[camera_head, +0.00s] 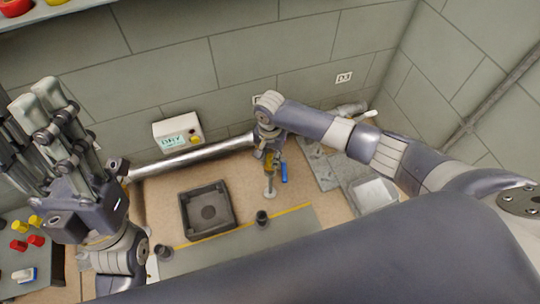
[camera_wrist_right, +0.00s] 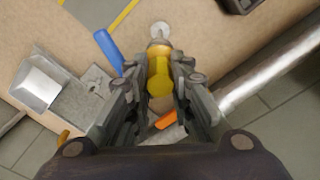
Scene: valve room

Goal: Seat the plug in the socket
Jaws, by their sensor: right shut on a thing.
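My right gripper (camera_head: 268,150) is shut on a yellow piece, likely the plug (camera_head: 270,161). In the right wrist view the yellow plug (camera_wrist_right: 158,72) stands between the two fingers (camera_wrist_right: 160,92). A pale round disc (camera_head: 270,195) shows just beyond its end; I cannot tell whether they touch. A small dark cup (camera_head: 262,217) is in front of the disc, and another dark cup (camera_head: 163,252) is at the lower left. I cannot tell which piece is the socket. My left gripper (camera_head: 36,98) is raised at the left, open and empty, fingers up.
A blue handle (camera_head: 284,172) is close beside the plug. A silver pipe (camera_head: 195,156) runs left of it. A square black tray (camera_head: 207,212) sits on the bench. Metal plates (camera_head: 322,170) lie to the right. A white-and-yellow box (camera_head: 178,132) is by the wall.

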